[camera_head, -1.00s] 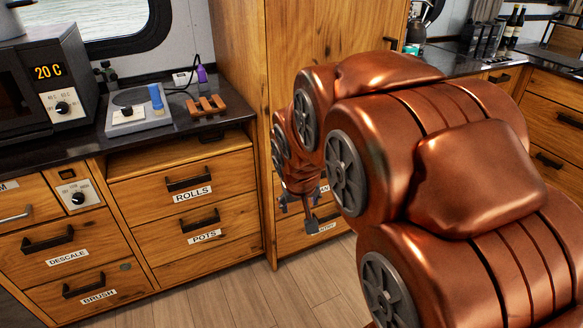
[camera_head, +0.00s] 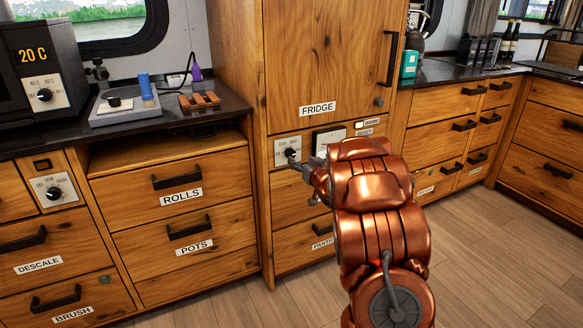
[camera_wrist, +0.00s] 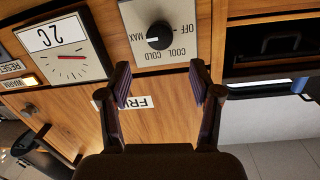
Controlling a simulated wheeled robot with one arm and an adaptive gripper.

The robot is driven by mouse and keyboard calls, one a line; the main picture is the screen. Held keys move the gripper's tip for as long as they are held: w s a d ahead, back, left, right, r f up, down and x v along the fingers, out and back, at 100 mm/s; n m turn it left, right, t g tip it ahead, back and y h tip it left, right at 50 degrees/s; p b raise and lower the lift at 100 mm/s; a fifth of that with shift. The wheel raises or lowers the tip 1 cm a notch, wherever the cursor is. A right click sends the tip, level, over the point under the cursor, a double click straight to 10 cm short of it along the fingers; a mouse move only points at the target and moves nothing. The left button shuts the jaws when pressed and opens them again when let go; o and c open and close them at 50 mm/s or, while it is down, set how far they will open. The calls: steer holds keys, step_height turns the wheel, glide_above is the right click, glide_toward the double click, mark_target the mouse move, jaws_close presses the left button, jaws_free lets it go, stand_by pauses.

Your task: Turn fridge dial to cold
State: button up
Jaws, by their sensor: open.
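The fridge dial (camera_head: 290,152) is a black round knob on a pale panel (camera_head: 279,146) below the FRIDGE label (camera_head: 318,108). In the wrist view, which is upside down, the dial (camera_wrist: 159,35) sits above and beyond my fingertips, with its white mark pointing left toward MAX. COOL and COLD are printed below it in that view, OFF to its right. My gripper (camera_wrist: 162,88) is open and empty, its fingers spread either side of the dial's line, apart from it. In the head view, my gripper (camera_head: 306,181) is close to the panel and its arm hides part of the cabinet.
A gauge (camera_wrist: 67,52) marked 2C with a red needle is beside the dial. WARM (camera_wrist: 13,84) is lit and RESET is near it. A similar dial (camera_head: 53,192) is on the left cabinet, another on the oven (camera_head: 45,95). Drawers with protruding handles surround the fridge.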

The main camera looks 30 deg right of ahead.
mark_target(292, 155)
steer(key=shift+t+y, duration=0.4)
steer(key=shift+t, duration=0.3)
steer(key=w, duration=0.2)
steer(key=w+f+b, duration=0.1)
steer(key=w, duration=0.2)
steer(key=w+d, duration=0.1)
steer(key=w, duration=0.2)
steer(key=shift+w+f+b, duration=0.15)
steer(key=shift+f+b, duration=0.2)
steer(key=c, duration=1.1)
